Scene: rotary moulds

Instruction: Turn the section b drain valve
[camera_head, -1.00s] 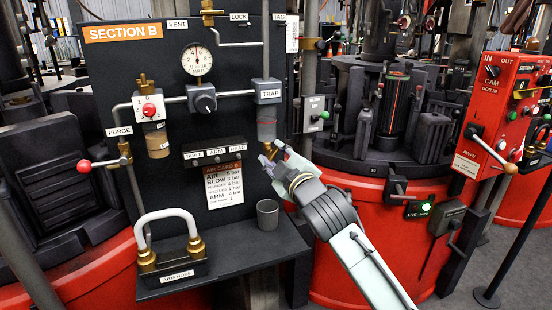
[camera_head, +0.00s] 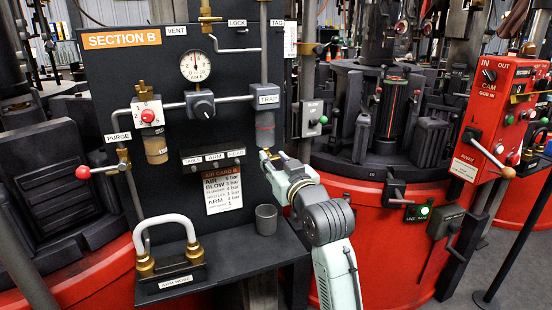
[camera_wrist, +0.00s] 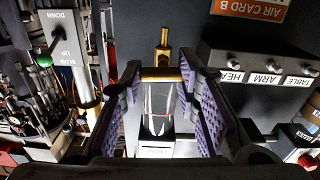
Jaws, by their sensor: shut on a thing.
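The drain valve is a brass fitting under the clear trap bowl on the SECTION B panel. In the wrist view, the brass drain valve (camera_wrist: 163,74) lies between my fingertips, with a brass stem beyond it. My gripper (camera_head: 267,160) reaches up to the valve from the lower right in the head view. In the wrist view, the purple pads of my gripper (camera_wrist: 163,78) are on both sides of the brass, and it is shut on the valve. The trap bowl (camera_head: 265,128) hangs above it. My fingers mostly hide the valve in the head view.
A grey cup (camera_head: 266,218) stands on the shelf (camera_head: 225,262) just below my gripper. An arm hose (camera_head: 166,222) is at the shelf's left. The air card (camera_head: 222,190) is left of the gripper. Red machine drums (camera_head: 375,235) stand close behind my arm on the right.

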